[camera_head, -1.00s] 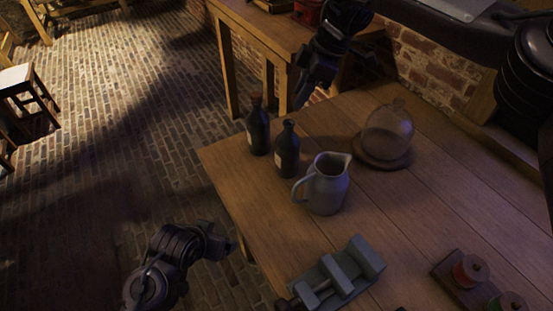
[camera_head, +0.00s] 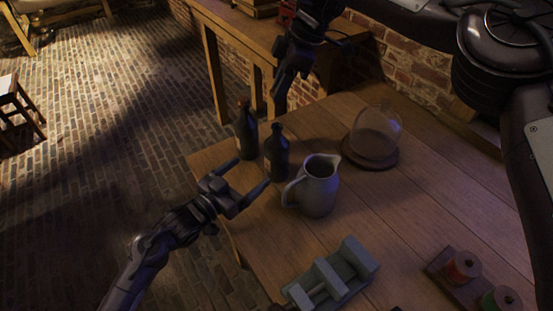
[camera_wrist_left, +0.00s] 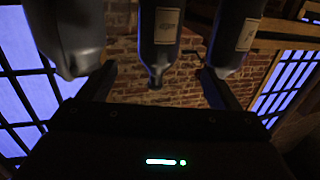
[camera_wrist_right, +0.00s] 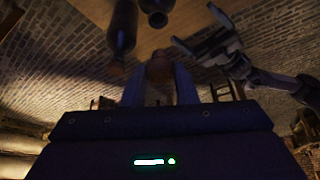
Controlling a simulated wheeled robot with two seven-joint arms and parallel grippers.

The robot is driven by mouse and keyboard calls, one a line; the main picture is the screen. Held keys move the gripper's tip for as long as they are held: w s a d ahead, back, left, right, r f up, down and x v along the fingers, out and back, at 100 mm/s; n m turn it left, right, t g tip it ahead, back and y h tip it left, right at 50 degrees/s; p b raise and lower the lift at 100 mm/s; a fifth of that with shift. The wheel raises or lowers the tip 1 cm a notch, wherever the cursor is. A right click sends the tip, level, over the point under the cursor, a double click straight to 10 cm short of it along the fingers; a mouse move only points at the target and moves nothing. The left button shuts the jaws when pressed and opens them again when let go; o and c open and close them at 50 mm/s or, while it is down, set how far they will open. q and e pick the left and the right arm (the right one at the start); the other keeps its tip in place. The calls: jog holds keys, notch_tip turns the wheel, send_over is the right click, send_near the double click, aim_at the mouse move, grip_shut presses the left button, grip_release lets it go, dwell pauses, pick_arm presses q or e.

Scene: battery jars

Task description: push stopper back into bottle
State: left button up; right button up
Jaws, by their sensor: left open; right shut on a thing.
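Two dark bottles stand upright at the table's far left corner. The open bottle (camera_head: 277,157) is nearer the jug; its mouth shows in the right wrist view (camera_wrist_right: 157,14). The other bottle (camera_head: 246,135) has a reddish-brown top. My left gripper (camera_head: 252,176) is open, its fingers pointing toward the open bottle. In the left wrist view this bottle (camera_wrist_left: 160,40) appears upside down between the open fingers, untouched as far as I can tell. My right gripper (camera_head: 281,92) is above and behind the bottles, shut on a brown stopper (camera_wrist_right: 158,66). The head view does not show the stopper clearly.
A grey jug (camera_head: 317,188) stands close right of the open bottle. A glass dome (camera_head: 375,130) on a wooden base is farther right. A grey vise-like block (camera_head: 333,277) and a spool rack (camera_head: 447,277) are at the front. The middle right of the table is clear.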

pick_arm(q)
jog(key=shift+r, duration=0.1)
dwell(0.3)
jog(key=x, duration=1.2)
jog(key=shift+r, duration=0.15)
jog(key=shift+c, duration=0.4)
jog(key=c, duration=1.4)
pick_arm(e)
send_over(280, 126)
jog(key=shift+f, duration=2.5)
jog(key=shift+f, duration=0.85)
